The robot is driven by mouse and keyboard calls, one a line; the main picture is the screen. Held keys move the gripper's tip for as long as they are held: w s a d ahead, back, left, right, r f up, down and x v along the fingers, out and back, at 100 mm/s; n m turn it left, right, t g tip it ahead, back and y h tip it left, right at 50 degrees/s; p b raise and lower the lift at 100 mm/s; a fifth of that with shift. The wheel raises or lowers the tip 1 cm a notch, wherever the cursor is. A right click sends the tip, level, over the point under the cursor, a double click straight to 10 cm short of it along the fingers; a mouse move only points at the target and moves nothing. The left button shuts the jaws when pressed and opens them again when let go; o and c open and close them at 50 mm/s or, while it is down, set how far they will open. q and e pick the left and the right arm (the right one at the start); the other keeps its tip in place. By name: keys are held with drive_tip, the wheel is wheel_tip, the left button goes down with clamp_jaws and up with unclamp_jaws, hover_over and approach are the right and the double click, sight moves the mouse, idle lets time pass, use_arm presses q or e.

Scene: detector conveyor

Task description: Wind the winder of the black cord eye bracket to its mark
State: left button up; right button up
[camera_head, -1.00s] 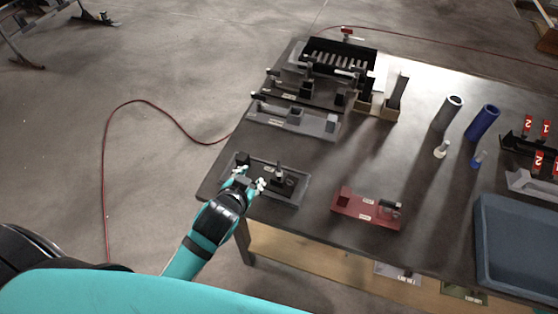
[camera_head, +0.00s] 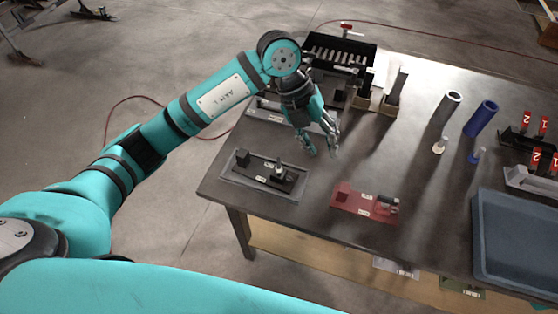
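A black bracket (camera_head: 258,168) sits in a grey tray (camera_head: 236,186) at the table's front left corner. It has a block at its left end and an upright metal post (camera_head: 279,171) near its right end. Pale labels lie on it, too small to read. I cannot tell from its shape which part is the winder or where the mark is. My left gripper (camera_head: 323,150) is open and empty, pointing down above the table, to the right of and behind the black bracket, apart from it. My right gripper is not in view.
A red bracket (camera_head: 352,205) lies to the right on the table (camera_head: 400,170). A grey bracket (camera_head: 262,108) behind is partly hidden by my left arm.

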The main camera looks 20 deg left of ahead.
sight(279, 165)
use_arm(q)
drive_tip(key=w+a+r+n+y, duration=0.1)
drive_tip(key=w+a+n+y, duration=0.3)
drive_tip(key=a, duration=0.6)
drive_tip(key=f+p, duration=0.1)
drive_tip(key=f, duration=0.4)
drive_tip(key=f+m+y+p, duration=0.1)
drive_tip(key=f, duration=0.5)
drive_tip(key=s+f+m+p, duration=0.1)
drive_tip(key=f, duration=0.4)
drive_tip(key=shift+s+f+t, duration=0.1)
drive_tip(key=shift+f+t, duration=0.2)
drive_tip(key=shift+f, duration=0.1)
drive_tip(key=shift+c, duration=0.3)
clamp_jaws()
